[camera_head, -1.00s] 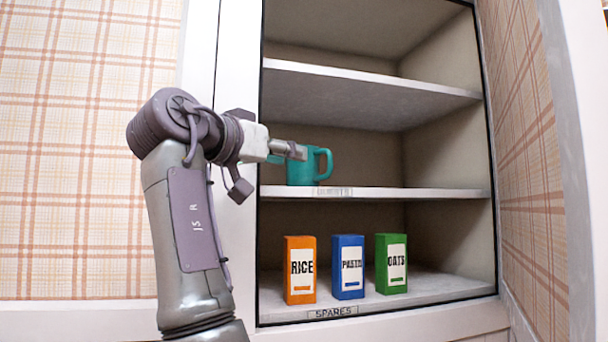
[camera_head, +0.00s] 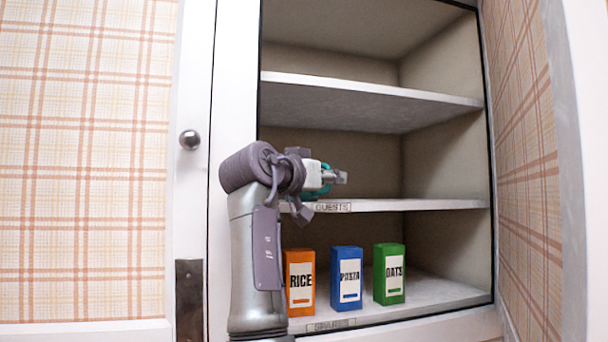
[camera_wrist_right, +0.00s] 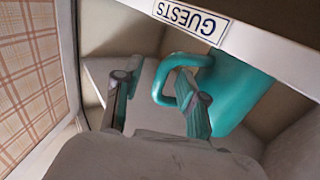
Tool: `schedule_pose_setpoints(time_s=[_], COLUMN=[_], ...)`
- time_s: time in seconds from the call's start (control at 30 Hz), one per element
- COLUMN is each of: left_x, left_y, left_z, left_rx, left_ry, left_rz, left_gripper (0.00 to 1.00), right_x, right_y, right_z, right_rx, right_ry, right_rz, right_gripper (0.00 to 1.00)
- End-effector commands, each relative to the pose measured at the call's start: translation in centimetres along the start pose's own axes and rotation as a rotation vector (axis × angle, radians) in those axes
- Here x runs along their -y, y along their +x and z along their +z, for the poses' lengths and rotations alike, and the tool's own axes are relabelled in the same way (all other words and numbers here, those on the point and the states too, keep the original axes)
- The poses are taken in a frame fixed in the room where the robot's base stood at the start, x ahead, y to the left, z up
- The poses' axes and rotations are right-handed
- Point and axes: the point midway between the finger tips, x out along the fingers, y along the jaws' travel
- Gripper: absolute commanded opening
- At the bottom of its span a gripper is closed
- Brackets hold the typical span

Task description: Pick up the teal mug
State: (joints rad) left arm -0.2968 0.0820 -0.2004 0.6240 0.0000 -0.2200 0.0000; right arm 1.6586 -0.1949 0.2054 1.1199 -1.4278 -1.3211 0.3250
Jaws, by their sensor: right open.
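The teal mug (camera_head: 326,188) is on the middle shelf (camera_head: 420,205), mostly hidden behind my right gripper in the head view. The right wrist view, which is turned upside down, shows the mug's body (camera_wrist_right: 240,95) and its looped handle (camera_wrist_right: 160,84). My right gripper (camera_head: 340,177) is open at the mug. In the right wrist view its two fingers (camera_wrist_right: 157,90) are apart, one overlapping the handle side of the mug and the other clear of it. I cannot tell whether that finger touches the mug or passes through the handle. My left gripper is not in view.
The shelf's front edge carries a GUESTS label (camera_head: 332,207). Orange rice (camera_head: 300,282), blue pasta (camera_head: 347,278) and green oats (camera_head: 390,273) boxes stand on the shelf below. The upper shelf (camera_head: 370,95) is bare. The cabinet's left frame (camera_head: 235,120) stands beside my arm.

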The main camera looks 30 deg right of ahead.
Motion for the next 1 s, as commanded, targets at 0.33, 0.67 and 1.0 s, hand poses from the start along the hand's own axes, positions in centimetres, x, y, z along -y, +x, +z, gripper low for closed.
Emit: schedule_pose_setpoints(time_s=[0.33, 0.67, 1.0], left_x=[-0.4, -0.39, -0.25], left_y=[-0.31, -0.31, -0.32], left_z=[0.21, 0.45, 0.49], left_rx=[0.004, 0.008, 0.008], left_ry=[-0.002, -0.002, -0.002], left_rz=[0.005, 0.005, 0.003], left_gripper=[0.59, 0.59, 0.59], right_x=[0.02, 0.02, -0.01], right_y=[0.69, 0.66, 0.65], right_z=[0.1, 0.09, 0.03], right_rx=[0.0, 0.0, -0.001], right_ry=[0.0, 0.0, 0.001], right_rz=[0.0, 0.0, 0.0], right_gripper=[0.36, 0.0, 0.0])
